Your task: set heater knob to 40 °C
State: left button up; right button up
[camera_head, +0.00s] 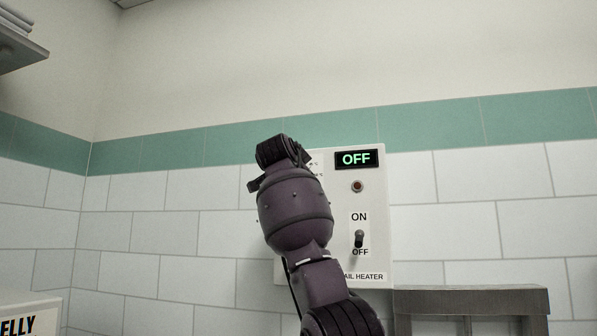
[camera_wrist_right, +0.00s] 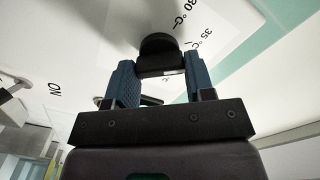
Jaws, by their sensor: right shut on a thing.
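The white heater panel (camera_head: 375,210) is mounted on the tiled wall. Its display (camera_head: 356,159) reads OFF in green, and its toggle switch (camera_head: 359,238) points down towards OFF. In the head view my right arm covers the left part of the panel and hides the knob. In the right wrist view the black knob (camera_wrist_right: 158,46) sits between the blue fingers of my right gripper (camera_wrist_right: 160,72), which is shut on it. The 30 °C and 35 °C marks show beside the knob; the 40 °C mark and the knob's pointer cannot be made out. My left gripper is out of view.
A small red lamp (camera_head: 357,186) is between the display and the switch. A grey box-like thing (camera_head: 470,300) stands at the lower right, close to the panel. A shelf (camera_head: 18,52) is at the upper left, and a box lettered "ELLY" (camera_head: 28,316) at the lower left.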

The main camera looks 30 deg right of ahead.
pick_arm(q)
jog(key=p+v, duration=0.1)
jog(key=p, duration=0.1)
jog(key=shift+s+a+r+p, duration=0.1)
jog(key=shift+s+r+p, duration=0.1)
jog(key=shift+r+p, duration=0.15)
pick_arm(e)
jog(key=m, duration=0.7)
jog(key=shift+f+m, duration=0.15)
jog(key=shift+m, duration=0.15)
jog(key=o, duration=0.9)
jog(key=shift+s, duration=0.1)
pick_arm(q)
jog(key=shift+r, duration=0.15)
pick_arm(e)
jog(key=shift+a, duration=0.1)
